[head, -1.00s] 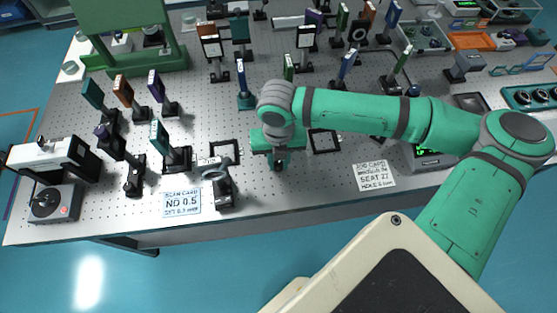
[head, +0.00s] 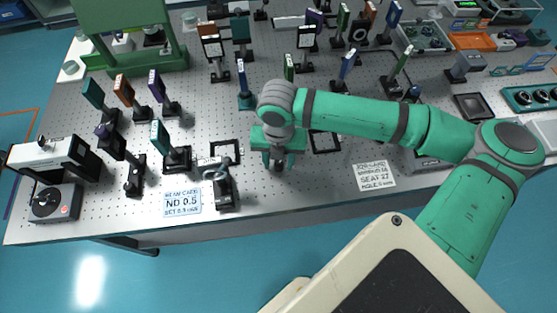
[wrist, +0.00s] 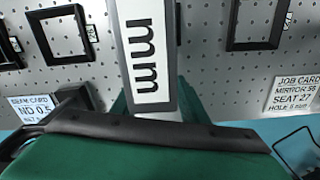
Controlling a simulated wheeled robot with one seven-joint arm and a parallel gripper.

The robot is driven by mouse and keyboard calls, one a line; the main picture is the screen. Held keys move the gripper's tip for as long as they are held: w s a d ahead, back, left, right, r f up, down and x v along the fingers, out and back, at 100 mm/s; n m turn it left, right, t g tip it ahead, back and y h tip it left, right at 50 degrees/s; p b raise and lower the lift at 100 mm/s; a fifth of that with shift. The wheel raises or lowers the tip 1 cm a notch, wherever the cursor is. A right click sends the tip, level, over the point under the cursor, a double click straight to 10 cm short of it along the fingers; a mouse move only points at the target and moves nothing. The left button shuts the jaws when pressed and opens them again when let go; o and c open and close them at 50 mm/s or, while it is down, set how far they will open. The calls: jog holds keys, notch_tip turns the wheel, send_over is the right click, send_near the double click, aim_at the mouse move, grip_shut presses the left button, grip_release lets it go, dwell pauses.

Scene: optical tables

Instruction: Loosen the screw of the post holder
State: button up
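My green gripper (head: 279,163) points down near the table's front edge. Its two fingers stand apart, with a small dark upright part (head: 279,167) between or just behind them; I cannot tell which, nor whether they touch it. In the wrist view a grey bar with a white "mm" label (wrist: 148,50) stands close up in front of the green fingers (wrist: 158,105). It may be the post holder's scale, but I cannot be sure. No screw can be made out; my gripper and the bar hide that area.
A black holder with a grey top (head: 222,185) stands just left of my gripper. A beam card (head: 181,201) and a job card (head: 372,176) lie near the front edge. Black square frames (head: 325,141) lie on the perforated table (head: 315,185). Several upright plates stand behind.

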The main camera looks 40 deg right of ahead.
aim_at(278, 164)
notch_tip(278, 164, up, 11)
dwell(0.8)
jog(key=shift+w+f, duration=0.1)
